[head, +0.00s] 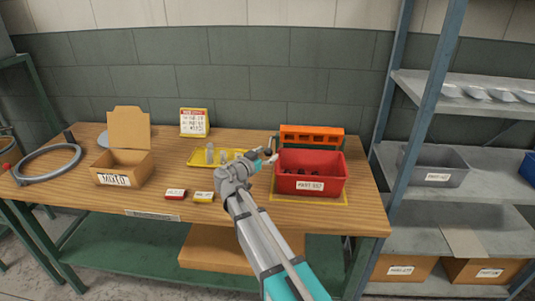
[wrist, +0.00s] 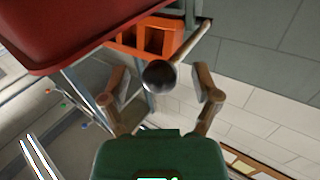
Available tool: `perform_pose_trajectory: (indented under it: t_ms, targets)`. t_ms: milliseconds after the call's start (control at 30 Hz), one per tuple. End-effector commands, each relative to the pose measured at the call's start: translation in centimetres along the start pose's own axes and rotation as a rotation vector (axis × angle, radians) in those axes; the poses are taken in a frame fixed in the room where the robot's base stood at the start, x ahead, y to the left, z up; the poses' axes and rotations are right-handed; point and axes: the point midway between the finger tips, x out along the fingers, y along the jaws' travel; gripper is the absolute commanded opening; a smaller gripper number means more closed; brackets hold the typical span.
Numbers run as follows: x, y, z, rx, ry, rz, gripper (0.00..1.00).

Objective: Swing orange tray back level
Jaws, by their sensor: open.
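The orange tray (head: 311,131) stands at the back right of the bench, just behind the red bin. Its compartments face forward, so it looks tilted; its lower part is hidden by the bin. It also shows in the wrist view (wrist: 130,38). My gripper (head: 266,154) is at the left of the tray and bin. In the wrist view my gripper (wrist: 158,98) is open, with a finger on either side of a dark round knob (wrist: 159,76). A rod runs from the knob toward the upper right. No finger visibly touches the knob.
The red bin (head: 310,184) with dark parts is close to my gripper's right. A yellow tray (head: 200,158) with small parts lies to its left. A cardboard box (head: 122,178), a cable ring (head: 25,167) and two small boxes share the bench. Grey shelves (head: 460,105) stand right.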

Motion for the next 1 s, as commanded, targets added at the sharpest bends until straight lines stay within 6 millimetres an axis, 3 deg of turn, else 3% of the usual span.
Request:
perform_pose_trajectory:
  t_ms: [433, 867, 1000]
  targets:
    - [0.66, 0.01, 0.00, 0.000, 0.000, -0.001, 0.80]
    - [0.69, 0.05, 0.00, 0.000, 0.000, 0.001, 0.02]
    - [0.70, 0.07, -0.01, 0.000, 0.000, 0.001, 0.00]
